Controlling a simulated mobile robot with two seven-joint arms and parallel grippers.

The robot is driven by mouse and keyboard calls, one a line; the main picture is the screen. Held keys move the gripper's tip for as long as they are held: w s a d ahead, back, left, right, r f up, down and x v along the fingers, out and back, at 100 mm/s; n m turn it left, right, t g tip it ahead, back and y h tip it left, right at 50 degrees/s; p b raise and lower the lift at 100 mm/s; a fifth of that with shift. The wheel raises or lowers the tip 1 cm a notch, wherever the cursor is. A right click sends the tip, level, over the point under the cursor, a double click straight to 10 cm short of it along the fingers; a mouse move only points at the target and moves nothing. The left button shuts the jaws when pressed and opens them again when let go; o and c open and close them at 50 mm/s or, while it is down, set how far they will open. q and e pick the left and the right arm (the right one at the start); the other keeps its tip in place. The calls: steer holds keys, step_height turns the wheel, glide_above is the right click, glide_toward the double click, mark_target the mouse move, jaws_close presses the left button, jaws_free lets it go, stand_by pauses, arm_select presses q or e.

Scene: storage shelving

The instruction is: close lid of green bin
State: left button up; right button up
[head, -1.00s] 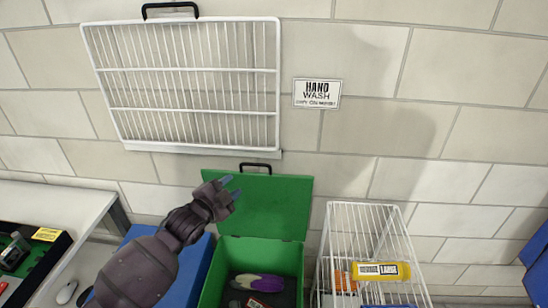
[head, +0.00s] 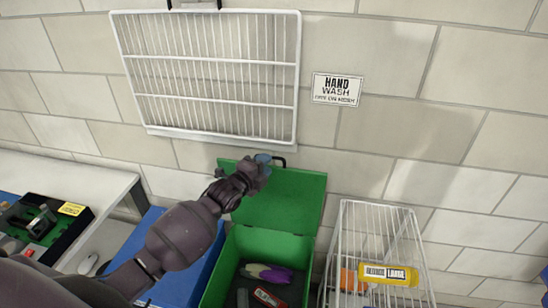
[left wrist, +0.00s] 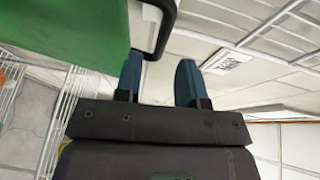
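The green bin (head: 212,284) stands on the floor near the wall. Its green lid (head: 285,205) is open and stands up at the back of the bin. A black handle (head: 279,161) sits at the lid's top edge; it also shows in the left wrist view (left wrist: 164,35). My left gripper (head: 263,160) is at the lid's top edge, beside the handle. In the left wrist view its two blue fingers (left wrist: 158,80) are apart with nothing gripped, and the handle is close to the left-hand finger. I cannot tell whether they touch. My right gripper is out of view.
Purple and red items (head: 268,275) lie inside the bin. A white wire rack (head: 215,80) is on the wall above.

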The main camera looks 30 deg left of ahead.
arm_select(q)
steer(key=shift+w+d+f, duration=0.1)
steer(key=shift+w+d, duration=0.1)
steer(key=shift+w, duration=1.05)
steer(key=shift+w+d+f, duration=0.1)
steer(key=shift+w+d, duration=0.1)
steer(key=shift+w, duration=1.05)
jaws_close()
